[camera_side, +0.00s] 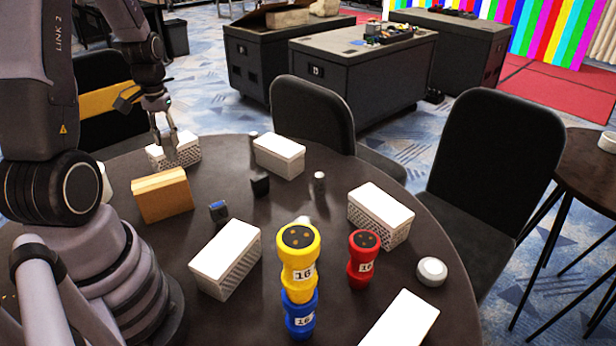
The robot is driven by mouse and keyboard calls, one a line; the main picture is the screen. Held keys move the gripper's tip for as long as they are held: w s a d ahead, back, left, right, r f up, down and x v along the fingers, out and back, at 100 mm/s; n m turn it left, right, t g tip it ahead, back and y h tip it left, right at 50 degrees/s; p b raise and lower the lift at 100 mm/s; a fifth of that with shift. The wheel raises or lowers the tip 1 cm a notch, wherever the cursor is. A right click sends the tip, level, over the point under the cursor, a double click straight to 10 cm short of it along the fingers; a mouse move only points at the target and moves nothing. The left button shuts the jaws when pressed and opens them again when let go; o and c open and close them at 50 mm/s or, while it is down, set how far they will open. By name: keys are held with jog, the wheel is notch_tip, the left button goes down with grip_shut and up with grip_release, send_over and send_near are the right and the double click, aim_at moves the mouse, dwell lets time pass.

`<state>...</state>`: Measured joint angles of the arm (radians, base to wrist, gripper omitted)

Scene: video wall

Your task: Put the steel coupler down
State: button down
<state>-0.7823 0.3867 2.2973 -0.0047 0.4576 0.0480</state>
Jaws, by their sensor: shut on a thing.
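My gripper (168,143) is at the back left of the round dark table (300,212), pointing down over a white perforated box (184,152). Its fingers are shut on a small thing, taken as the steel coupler. The held piece is too small and too much covered by the fingers to make out its shape. I cannot tell whether it touches the box top.
White boxes (280,155), (226,258), (381,213) and a tan box (162,194) stand around. Small upright cylinders (319,183), a dark cube (260,184), a yellow shaker on a blue one (298,258), a red one (363,259) and a white puck (432,271) are there too.

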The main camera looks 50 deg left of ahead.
jog(key=s+a, duration=0.3)
jog(key=a, duration=0.2)
send_over(158, 180)
jog(key=shift+n, duration=0.3)
notch_tip(158, 180, down, 7)
jog(key=shift+r, duration=0.2)
jog(key=shift+f, duration=0.1)
jog(key=c, duration=0.8)
grip_release()
